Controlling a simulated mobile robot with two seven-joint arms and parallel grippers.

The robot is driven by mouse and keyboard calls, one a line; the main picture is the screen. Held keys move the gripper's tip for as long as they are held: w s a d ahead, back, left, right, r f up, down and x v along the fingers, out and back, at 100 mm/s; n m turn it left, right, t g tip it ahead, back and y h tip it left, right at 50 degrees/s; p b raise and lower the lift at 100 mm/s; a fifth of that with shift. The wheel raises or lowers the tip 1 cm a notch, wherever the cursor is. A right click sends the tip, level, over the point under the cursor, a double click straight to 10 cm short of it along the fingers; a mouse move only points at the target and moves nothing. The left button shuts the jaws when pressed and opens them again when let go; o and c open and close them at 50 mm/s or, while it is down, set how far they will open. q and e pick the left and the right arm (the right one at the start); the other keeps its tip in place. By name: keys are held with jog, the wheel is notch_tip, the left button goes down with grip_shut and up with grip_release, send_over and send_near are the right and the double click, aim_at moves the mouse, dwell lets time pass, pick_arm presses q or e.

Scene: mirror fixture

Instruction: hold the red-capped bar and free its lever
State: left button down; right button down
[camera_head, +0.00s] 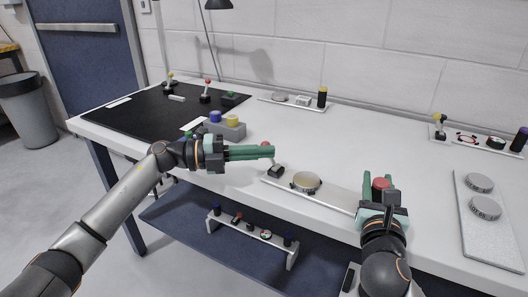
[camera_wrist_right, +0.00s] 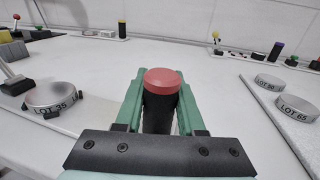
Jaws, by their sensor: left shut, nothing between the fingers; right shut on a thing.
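The red-capped bar (camera_head: 380,186) stands upright at the right end of a pale mounting strip (camera_head: 330,203) by the table's front edge. In the right wrist view the dark bar with its red cap (camera_wrist_right: 163,79) sits between the green fingers. My right gripper (camera_head: 380,178) is shut on it. The lever's dark base (camera_head: 276,171) is at the strip's left end. Its rod rises towards a reddish knob (camera_head: 265,144), partly hidden by my left gripper (camera_head: 272,152). That gripper is shut and empty beside the lever; contact is unclear. The lever also shows in the right wrist view (camera_wrist_right: 14,84).
A round disc marked LOT 35 (camera_wrist_right: 52,95) sits on the strip between lever and bar. A grey block with blue and yellow knobs (camera_head: 228,128) stands behind my left gripper. A grey plate with two discs (camera_head: 478,230) lies at right. The table's middle is clear.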

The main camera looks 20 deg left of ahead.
pick_arm(q)
notch_tip(320, 180, up, 2)
jog(key=s+d, duration=0.2)
jog(key=s, duration=0.1)
jog(key=s+a+f, duration=0.1)
jog(key=a, duration=0.1)
jog(key=s+a+f, duration=0.3)
jog(key=a+f, duration=0.1)
jog(key=shift+s+a, duration=0.3)
jog(key=shift+s, duration=0.05)
